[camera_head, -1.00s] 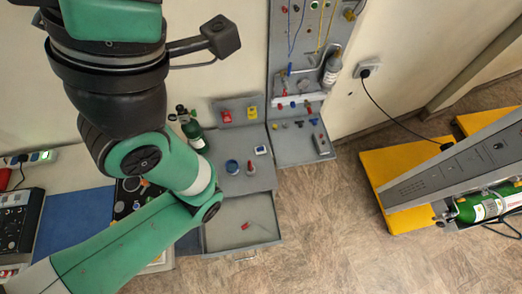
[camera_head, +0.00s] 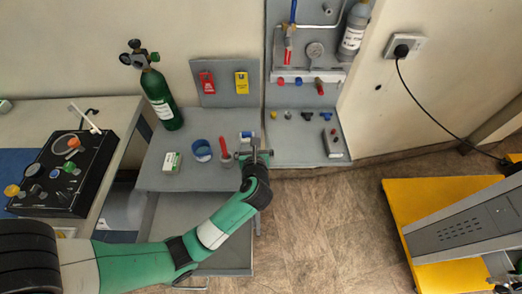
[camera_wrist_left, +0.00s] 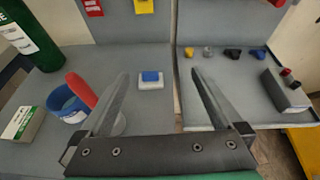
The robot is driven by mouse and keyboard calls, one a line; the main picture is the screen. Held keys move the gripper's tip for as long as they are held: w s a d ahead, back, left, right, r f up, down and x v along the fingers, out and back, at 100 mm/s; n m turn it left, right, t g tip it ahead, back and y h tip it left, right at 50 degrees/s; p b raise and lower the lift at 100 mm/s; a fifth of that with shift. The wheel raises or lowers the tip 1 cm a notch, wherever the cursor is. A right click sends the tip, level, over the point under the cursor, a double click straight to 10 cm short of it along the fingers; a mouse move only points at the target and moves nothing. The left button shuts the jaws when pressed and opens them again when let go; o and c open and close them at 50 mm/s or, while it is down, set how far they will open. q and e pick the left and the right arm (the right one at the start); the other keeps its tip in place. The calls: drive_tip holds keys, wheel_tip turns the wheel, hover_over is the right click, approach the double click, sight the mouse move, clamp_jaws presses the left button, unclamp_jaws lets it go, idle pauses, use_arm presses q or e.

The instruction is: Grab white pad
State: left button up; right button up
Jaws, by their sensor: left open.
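A small white pad (camera_wrist_left: 150,85) with a blue piece on top lies on the grey bench in the left wrist view, ahead of the gap between the fingers and nearer the left one. In the head view the pad (camera_head: 246,138) shows just beyond my gripper, partly covered by it. My left gripper (camera_head: 256,150) is open and empty, at the bench's front right edge; its two spread fingers (camera_wrist_left: 160,76) also show in the left wrist view. My right gripper is in neither view.
A red-handled tool (camera_head: 226,152), a blue roll (camera_head: 202,150) and a white-green box (camera_head: 172,162) stand left of the gripper. A green cylinder (camera_head: 161,99) is farther left. A grey block (camera_head: 332,143) lies on the right panel.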

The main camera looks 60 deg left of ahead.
use_arm(q)
drive_tip(key=b, duration=0.3)
approach(247, 136)
drive_tip(key=shift+s+d+g, duration=0.15)
drive_tip(key=shift+d+g, duration=0.15)
drive_tip(key=shift+d, duration=0.45)
drive_tip(key=shift+a, duration=0.1)
drive_tip(key=shift+r, duration=0.1)
drive_tip(key=shift+a, duration=0.15)
drive_tip(key=b+x, duration=0.2)
drive_tip(key=x, duration=0.4)
drive_tip(key=shift+b, duration=0.3)
drive_tip(key=shift+a, duration=0.1)
drive_tip(key=b+x, duration=0.3)
drive_tip(key=x, duration=0.2)
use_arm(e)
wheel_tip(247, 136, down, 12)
use_arm(q)
drive_tip(key=shift+a+r, duration=0.1)
drive_tip(key=shift+r, duration=0.05)
drive_tip(key=c, duration=1.3)
wheel_tip(247, 136, up, 9)
drive_tip(key=p, duration=0.5)
drive_tip(key=shift+r, duration=0.5)
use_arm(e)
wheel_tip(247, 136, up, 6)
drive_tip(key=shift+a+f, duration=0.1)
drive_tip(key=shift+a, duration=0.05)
